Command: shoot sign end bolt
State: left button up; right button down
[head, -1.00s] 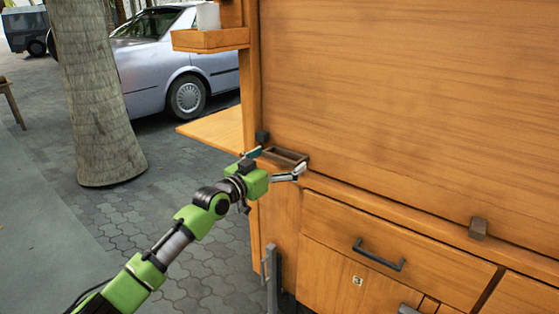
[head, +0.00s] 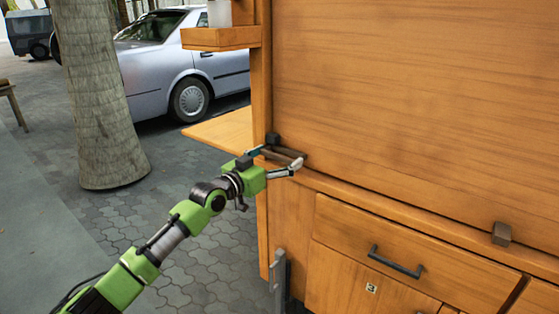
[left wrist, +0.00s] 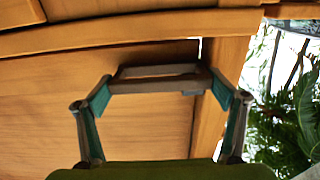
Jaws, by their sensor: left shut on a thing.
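A dark brown frame-shaped bolt handle (head: 286,153) lies at the left end of the wooden cart's ledge, beside a small dark block (head: 272,139) at the corner post. My left gripper (head: 277,158) reaches in from the left and is shut on this handle, one finger on each side of it. In the left wrist view the handle (left wrist: 160,71) spans between the two fingertips, against the wood. The large wooden panel (head: 420,110) rises upright behind the ledge. Whether the bolt's tip sits in the block cannot be told. My right gripper is out of view.
A drawer with a dark handle (head: 395,262) is below the ledge, and another small block (head: 501,233) sits on the ledge at right. A side shelf (head: 222,131) sticks out left. A tree trunk (head: 95,100) and silver car (head: 180,60) stand beyond open paving.

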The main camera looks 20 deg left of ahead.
pick_arm(q)
jog(key=shift+w+a, duration=0.1)
jog(key=shift+a, duration=0.3)
jog(key=shift+d+r, duration=0.1)
jog(key=shift+d, duration=0.1)
jog(key=o, duration=1.3)
jog(key=shift+c, duration=0.2)
jog(key=shift+o, duration=1)
jog(key=shift+a, duration=0.2)
jog(key=shift+d, duration=0.1)
jog(key=shift+s+f, duration=0.2)
jog(key=shift+s, duration=0.15)
jog(key=v, duration=1.1)
jog(key=shift+s+a, duration=0.2)
jog(key=shift+r, duration=0.1)
